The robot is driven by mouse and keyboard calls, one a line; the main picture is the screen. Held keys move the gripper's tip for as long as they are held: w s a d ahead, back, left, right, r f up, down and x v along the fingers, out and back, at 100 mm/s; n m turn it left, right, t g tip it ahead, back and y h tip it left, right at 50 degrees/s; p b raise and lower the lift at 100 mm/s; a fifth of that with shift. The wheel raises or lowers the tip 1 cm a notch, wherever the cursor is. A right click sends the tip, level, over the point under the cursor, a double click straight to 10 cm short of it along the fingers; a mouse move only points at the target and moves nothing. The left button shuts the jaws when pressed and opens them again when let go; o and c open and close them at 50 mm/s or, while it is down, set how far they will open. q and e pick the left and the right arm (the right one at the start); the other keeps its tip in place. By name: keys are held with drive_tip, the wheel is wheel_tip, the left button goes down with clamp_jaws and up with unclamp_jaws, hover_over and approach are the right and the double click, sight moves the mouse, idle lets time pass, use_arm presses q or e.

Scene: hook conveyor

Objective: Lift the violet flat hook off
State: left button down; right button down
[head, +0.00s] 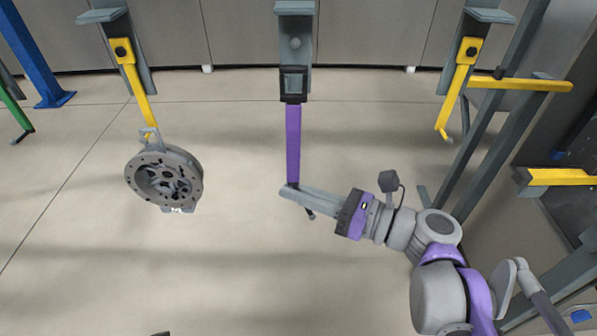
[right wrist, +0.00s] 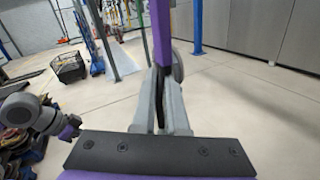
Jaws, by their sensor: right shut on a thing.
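The violet flat hook (head: 293,143) hangs straight down from a dark holder (head: 293,84) under the middle grey carrier. My right gripper (head: 289,191) comes in from the right and is shut on the hook's lower end. In the right wrist view the violet bar (right wrist: 161,32) rises from between the two grey fingers (right wrist: 161,78). The fingers hide part of the hook's lower end.
A yellow hook (head: 143,100) at the left carries a round grey metal housing (head: 187,163). Another yellow hook (head: 455,95) hangs empty at the right, near grey posts and yellow bars (head: 525,85). A blue post (head: 35,50) stands far left.

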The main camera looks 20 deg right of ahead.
drive_tip(key=s+a+p, duration=0.2)
drive_tip(key=s+p, duration=0.3)
drive_tip(key=s, duration=0.2)
drive_tip(key=shift+r, duration=0.15)
idle(1.0)
